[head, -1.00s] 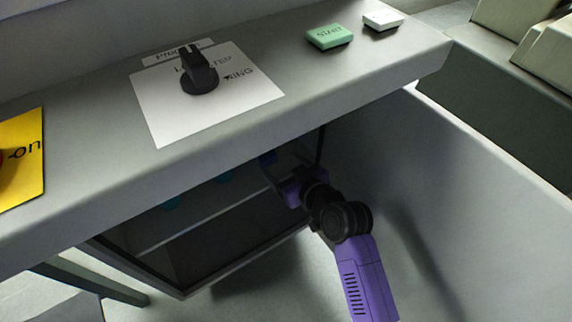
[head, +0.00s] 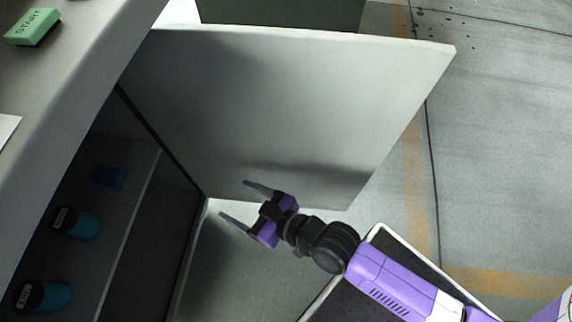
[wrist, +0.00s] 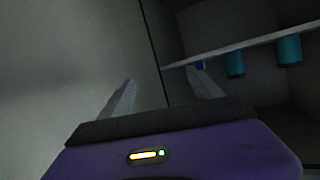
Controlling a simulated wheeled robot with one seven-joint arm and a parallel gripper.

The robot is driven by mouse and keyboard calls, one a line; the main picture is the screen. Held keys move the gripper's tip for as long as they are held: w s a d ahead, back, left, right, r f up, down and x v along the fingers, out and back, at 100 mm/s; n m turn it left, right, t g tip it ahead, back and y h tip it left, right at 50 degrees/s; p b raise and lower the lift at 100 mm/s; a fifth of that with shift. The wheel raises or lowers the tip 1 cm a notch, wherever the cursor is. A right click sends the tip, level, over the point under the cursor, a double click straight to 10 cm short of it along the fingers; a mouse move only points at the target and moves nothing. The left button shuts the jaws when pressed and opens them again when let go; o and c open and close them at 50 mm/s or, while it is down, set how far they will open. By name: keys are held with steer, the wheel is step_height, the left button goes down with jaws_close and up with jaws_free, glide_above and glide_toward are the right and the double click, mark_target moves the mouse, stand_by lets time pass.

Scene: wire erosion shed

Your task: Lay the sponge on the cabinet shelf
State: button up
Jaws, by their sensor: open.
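A small dark blue block (head: 108,177), which looks like the sponge, lies on the cabinet shelf (head: 117,215), towards the door end. In the wrist view a bit of the blue block (wrist: 200,65) shows at the shelf edge (wrist: 245,45), partly behind a finger. My gripper (head: 233,198) is open and empty, outside the cabinet by the open door, its fingers pointing towards the cabinet. It is apart from the block. Both fingers also show in the wrist view (wrist: 158,82).
Two blue canisters with black tops (head: 75,222) (head: 42,296) stand on the same shelf. The open cabinet door (head: 290,110) rises close behind my gripper. The countertop (head: 85,55) overhangs the shelf and carries a green START button (head: 33,27).

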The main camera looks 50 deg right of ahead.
steer(key=s+d+r+h, duration=0.1)
steer(key=s+d+r, duration=0.2)
steer(key=s, duration=0.4)
steer(key=s+d+r+m+t+h, duration=0.1)
steer(key=s+d+r, duration=0.1)
steer(key=s+r, duration=0.4)
steer(key=s+d+r+h, duration=0.1)
steer(key=s+d+r, duration=0.2)
steer(key=s+r, duration=0.2)
steer(key=s, duration=0.2)
steer(key=shift+s+d+m, duration=0.35)
steer(key=shift+m, duration=0.05)
steer(key=shift+r, duration=0.1)
step_height(320, 180, up, 21)
steer(key=p, duration=2.1)
